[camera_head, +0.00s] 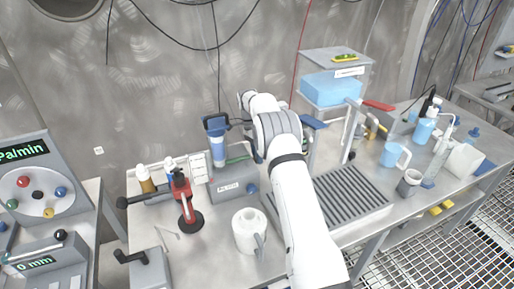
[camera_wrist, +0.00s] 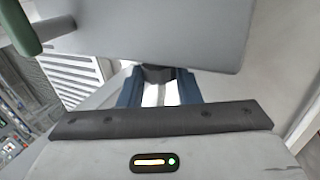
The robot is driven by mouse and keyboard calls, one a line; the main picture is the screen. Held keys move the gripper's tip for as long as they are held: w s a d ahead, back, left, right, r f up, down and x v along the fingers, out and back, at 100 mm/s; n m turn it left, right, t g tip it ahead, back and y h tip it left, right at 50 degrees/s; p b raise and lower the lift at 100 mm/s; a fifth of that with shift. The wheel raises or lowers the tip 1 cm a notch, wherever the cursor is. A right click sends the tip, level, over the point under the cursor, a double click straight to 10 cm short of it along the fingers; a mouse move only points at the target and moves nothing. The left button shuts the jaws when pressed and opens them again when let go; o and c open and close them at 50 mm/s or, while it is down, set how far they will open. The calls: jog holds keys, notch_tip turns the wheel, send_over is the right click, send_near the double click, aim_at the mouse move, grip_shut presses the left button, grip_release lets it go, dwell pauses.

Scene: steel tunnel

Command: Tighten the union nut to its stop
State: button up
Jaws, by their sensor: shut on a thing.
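My gripper (camera_wrist: 158,80) shows in the wrist view with two blue fingers on either side of a dark part, which I take to be the union nut (camera_wrist: 158,73). The fingers are shut on it. A bright, pale strip shows between the fingers below the dark part. A large grey body (camera_wrist: 150,32) stands right beyond the fingertips and covers much of the nut. The nut's thread and any gap to its stop are hidden. In the head view my arm reaches to the back of the bench, and its links hide the nut and most of the gripper.
A ribbed drainboard (camera_head: 350,197) lies right, below a blue tank (camera_head: 330,89). A green handle (camera_wrist: 20,27) shows left in the wrist view.

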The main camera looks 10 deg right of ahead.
jog(key=shift+w+g+p, duration=0.25)
jog(key=shift+g+p, duration=0.25)
jog(key=shift+p, duration=0.1)
jog(key=shift+g, duration=0.3)
jog(key=shift+g, duration=0.3)
jog(key=o, duration=1)
jog(key=shift+f, duration=0.1)
jog(key=shift+c, duration=0.2)
notch_tip(320, 180, up, 10)
jog(key=p, duration=0.9)
jog(key=shift+p, duration=0.35)
